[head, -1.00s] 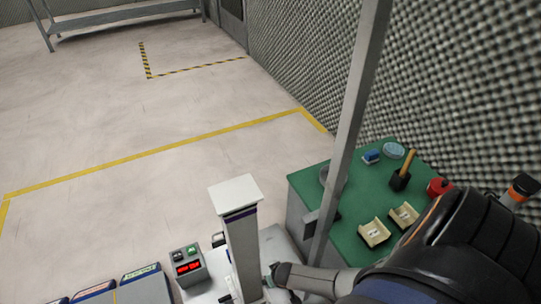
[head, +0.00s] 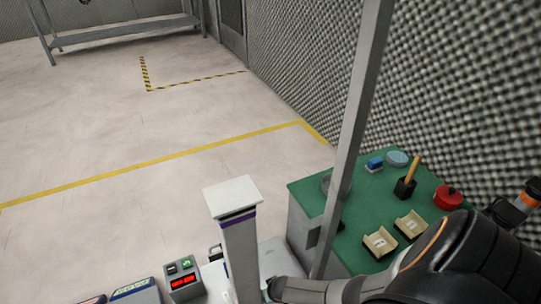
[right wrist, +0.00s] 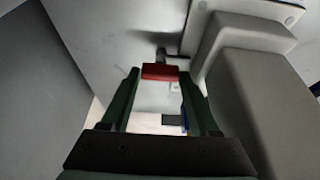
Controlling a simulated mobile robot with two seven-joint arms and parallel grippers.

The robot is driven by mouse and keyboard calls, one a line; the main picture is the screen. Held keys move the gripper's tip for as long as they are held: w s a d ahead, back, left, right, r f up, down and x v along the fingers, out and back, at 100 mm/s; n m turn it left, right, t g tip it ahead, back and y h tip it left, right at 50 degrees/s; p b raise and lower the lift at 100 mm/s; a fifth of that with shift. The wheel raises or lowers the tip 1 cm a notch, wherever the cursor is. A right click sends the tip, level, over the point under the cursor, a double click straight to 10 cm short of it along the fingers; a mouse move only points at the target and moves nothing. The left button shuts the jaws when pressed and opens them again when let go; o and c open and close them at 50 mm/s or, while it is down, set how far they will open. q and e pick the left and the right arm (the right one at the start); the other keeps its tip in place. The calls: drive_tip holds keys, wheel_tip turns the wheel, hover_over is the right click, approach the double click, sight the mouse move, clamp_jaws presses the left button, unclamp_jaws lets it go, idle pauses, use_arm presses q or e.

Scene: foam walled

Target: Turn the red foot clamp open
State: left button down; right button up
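The red foot clamp (right wrist: 160,71) shows in the right wrist view as a short red bar on a dark stem, against a pale grey surface. My right gripper (right wrist: 160,84) has its two green fingers spread, with the red bar between or just beyond the tips. I cannot tell whether either finger touches it. In the head view my right arm comes in from the right, and its hand end is low in the picture, partly cut off by the bottom edge. The red clamp is not visible in the head view. My left gripper is not in view.
A white-topped column (head: 232,195) and a slanted grey post (head: 352,130) stand near my arm. A green-topped bench (head: 310,195) at right holds a mallet (head: 408,182), beige holders (head: 380,243) and a red round item (head: 447,198). A grey block (right wrist: 255,85) flanks the right finger.

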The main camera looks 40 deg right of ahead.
drive_tip(key=c, duration=0.9)
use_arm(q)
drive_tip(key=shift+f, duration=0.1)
use_arm(e)
drive_tip(key=shift+o, duration=0.2)
drive_tip(key=shift+n+y, duration=0.3)
drive_tip(key=shift+n, duration=0.5)
drive_tip(key=o, duration=1.1)
use_arm(q)
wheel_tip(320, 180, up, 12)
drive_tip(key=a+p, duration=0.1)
drive_tip(key=p, duration=1)
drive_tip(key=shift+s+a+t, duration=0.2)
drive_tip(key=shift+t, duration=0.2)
use_arm(e)
drive_tip(key=v, duration=1.2)
drive_tip(key=shift+s+r, duration=0.15)
drive_tip(key=shift+r, duration=0.05)
